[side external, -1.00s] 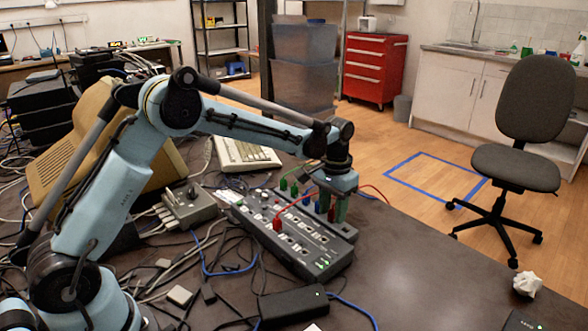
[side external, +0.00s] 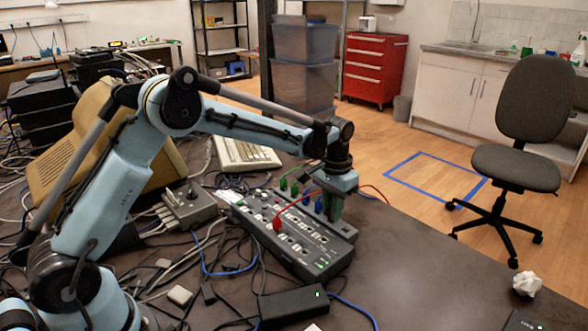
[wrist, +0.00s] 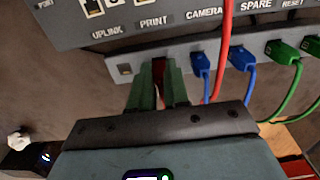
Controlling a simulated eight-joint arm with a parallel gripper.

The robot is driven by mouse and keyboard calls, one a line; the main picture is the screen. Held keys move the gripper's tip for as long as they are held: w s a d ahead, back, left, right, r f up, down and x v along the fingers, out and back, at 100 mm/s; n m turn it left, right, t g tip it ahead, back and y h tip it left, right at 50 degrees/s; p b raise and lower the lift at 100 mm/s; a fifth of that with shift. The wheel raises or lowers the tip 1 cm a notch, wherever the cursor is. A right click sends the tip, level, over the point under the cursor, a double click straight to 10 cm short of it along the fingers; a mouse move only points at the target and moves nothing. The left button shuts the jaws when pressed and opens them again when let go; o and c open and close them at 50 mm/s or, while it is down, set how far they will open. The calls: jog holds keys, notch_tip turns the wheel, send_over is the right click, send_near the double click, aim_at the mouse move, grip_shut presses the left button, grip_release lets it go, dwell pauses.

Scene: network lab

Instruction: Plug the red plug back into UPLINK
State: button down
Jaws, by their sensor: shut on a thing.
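My gripper (side external: 334,209) is at the far right end of the grey panel box (side external: 290,240). In the wrist view its green fingers (wrist: 158,88) are shut on a red plug (wrist: 158,70), mostly hidden between them. The plug is at the lower strip (wrist: 180,50) of the panel; I cannot tell how deep it sits. The UPLINK label (wrist: 107,34) is on the upper panel, up and left of the fingers, beside the PRINT label (wrist: 153,22). A bare opening (wrist: 125,69) in the strip lies just left of the fingers.
Two blue plugs (wrist: 201,65) and green plugs (wrist: 280,50) sit right of my fingers. A red cable (wrist: 222,50) crosses the strip between the blue plugs. Another red plug (side external: 277,224) stands on the box's near side. Loose cables and a black adapter (side external: 293,305) lie in front.

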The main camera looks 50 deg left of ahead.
jog(key=shift+r, duration=0.15)
jog(key=shift+r, duration=1.95)
jog(key=c, duration=1.6)
grip_release()
grip_shut()
